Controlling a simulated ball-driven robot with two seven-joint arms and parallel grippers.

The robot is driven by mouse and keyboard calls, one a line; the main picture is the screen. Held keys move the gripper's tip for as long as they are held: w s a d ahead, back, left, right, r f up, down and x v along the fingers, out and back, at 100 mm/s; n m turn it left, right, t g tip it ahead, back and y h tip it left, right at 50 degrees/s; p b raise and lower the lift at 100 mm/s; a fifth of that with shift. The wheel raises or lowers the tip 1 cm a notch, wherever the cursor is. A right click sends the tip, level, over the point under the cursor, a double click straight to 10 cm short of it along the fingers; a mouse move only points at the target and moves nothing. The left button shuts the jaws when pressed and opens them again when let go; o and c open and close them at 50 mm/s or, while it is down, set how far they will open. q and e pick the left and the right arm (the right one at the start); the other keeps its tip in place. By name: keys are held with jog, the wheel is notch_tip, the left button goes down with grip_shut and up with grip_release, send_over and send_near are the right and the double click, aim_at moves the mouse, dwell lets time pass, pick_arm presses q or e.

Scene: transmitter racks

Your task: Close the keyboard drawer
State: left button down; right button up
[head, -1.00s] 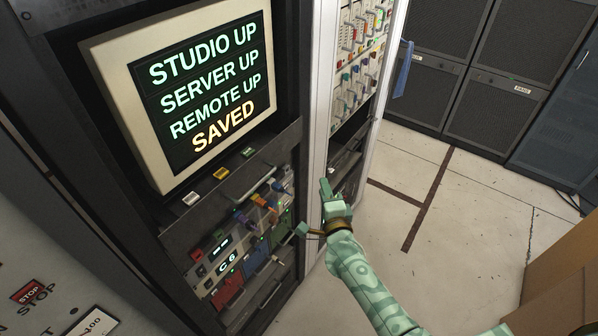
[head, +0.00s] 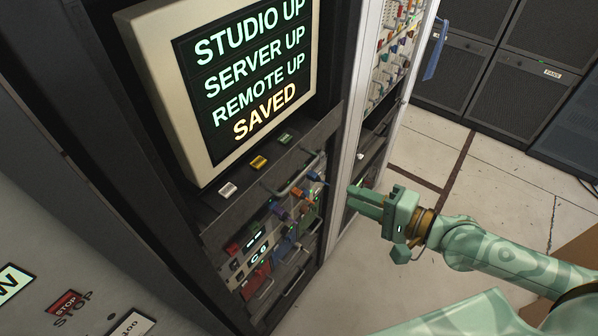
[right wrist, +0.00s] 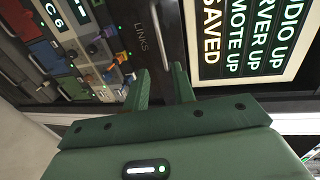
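The keyboard drawer, which I take to be the dark unit (head: 222,228) under the monitor, has a bar handle on its front panel and white, yellow and green keys on top. It appears to jut out from the rack. In the right wrist view its front panel (right wrist: 143,35) reads LINKS, with the handle (right wrist: 166,42) beside the lettering. My right gripper (head: 352,197) is to the right of the drawer in the head view, apart from it. Its two fingers (right wrist: 161,67) are spread with nothing between them and point toward the panel. My left gripper is not in view.
Below the drawer is a patch panel (head: 275,228) with coloured plugs and cables sticking out. The monitor (head: 160,85) stands above. A pale rack post (head: 360,95) rises to the right. Open tiled floor (head: 420,145) lies right of the racks, with dark cabinets (head: 460,75) behind.

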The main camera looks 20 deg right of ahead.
aim_at(301, 173)
jog(key=x, duration=1.5)
jog(key=shift+r+p, duration=0.1)
jog(key=shift+p, duration=0.3)
jog(key=shift+s+d, duration=0.1)
grip_shut()
